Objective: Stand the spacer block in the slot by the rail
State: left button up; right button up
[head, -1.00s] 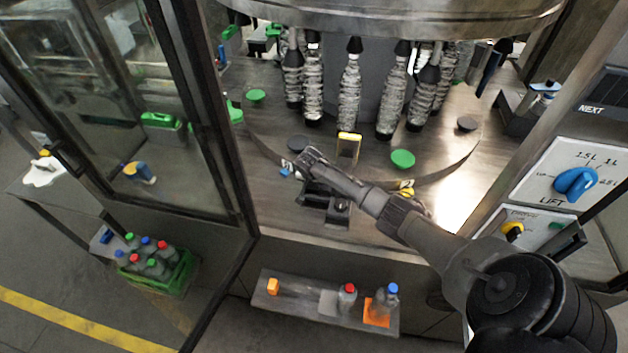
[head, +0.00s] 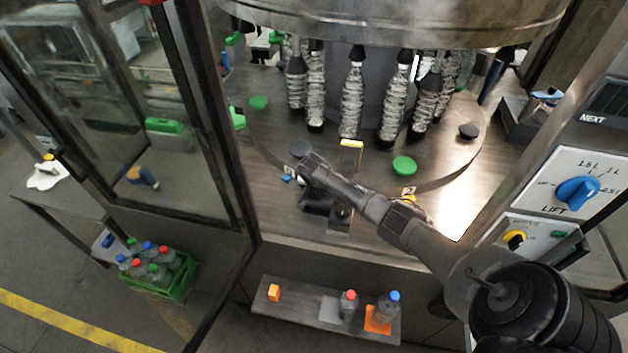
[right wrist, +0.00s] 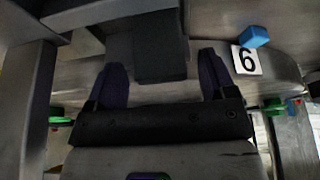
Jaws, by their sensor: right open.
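My right gripper (right wrist: 163,82) is open, its two dark fingers apart in the right wrist view. A dark block (right wrist: 160,45), which may be the spacer block, lies between and just beyond the fingers, with gaps on both sides. In the head view my right arm reaches in from the right, and the gripper is low over dark fixture parts (head: 338,216) at the front edge of the machine deck. The fingertips and the slot are hidden or too dark to make out there. A curved rail (head: 452,178) runs along the deck. My left gripper is not in view.
A yellow-topped post (head: 350,156) stands behind my right wrist. Wrapped bottles (head: 352,100) hang behind it. A blue piece (right wrist: 254,36) sits beside plate 6 (right wrist: 247,61). A low shelf (head: 300,309) holds an orange cube (head: 274,292) and bottles. The control panel (head: 575,190) is at right.

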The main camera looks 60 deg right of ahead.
jog(key=v, duration=1.3)
jog(key=shift+r, duration=0.2)
jog(key=shift+a, duration=0.1)
